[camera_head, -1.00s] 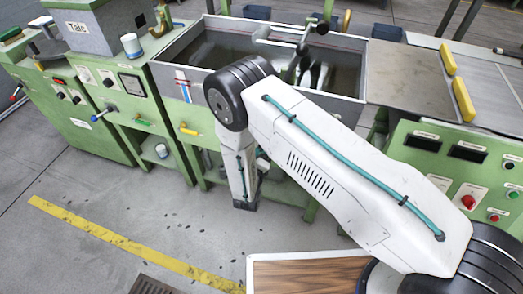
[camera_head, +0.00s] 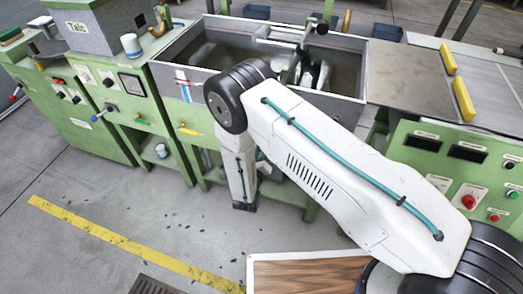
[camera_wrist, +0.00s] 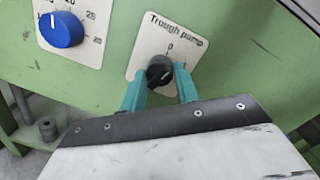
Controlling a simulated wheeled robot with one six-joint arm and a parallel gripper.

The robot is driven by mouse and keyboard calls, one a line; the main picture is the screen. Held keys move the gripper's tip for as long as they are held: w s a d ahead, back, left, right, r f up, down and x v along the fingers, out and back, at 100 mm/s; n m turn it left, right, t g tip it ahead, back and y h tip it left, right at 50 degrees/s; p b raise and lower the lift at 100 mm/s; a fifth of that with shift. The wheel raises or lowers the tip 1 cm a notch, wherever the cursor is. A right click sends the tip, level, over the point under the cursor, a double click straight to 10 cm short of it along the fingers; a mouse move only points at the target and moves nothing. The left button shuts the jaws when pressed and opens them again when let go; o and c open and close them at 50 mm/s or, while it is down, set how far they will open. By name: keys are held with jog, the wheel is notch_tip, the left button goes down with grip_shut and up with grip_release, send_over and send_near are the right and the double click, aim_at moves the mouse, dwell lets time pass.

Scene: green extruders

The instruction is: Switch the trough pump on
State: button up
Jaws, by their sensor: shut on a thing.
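The trough pump switch (camera_wrist: 159,72) is a black rotary knob on a white plate (camera_wrist: 181,42) labelled "Trough pump", with the marks 0 and 1, in the wrist view. My gripper (camera_wrist: 160,84) is shut on the knob, with one teal finger on each side of it. The knob's pale pointer line is partly visible and slants to the upper right, towards the 1. In the head view my arm hides the knob and the gripper. The grey trough (camera_head: 170,75) stands behind my arm, with liquid in it.
A blue dial (camera_wrist: 61,30) with a number scale sits left of the switch. The green control panel (camera_head: 460,165) with red and green buttons stands at the right. A green cabinet (camera_head: 130,95) stands left of the trough. Floor is clear at the lower left.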

jog(key=shift+m+h, duration=0.3)
jog(key=shift+m, duration=3.9)
jog(key=shift+f, duration=0.1)
jog(key=o, duration=1)
jog(key=shift+c, duration=0.2)
jog(key=v, duration=0.7)
jog(key=shift+s, duration=0.35)
jog(key=shift+a+f, duration=0.1)
jog(key=shift+a, duration=0.05)
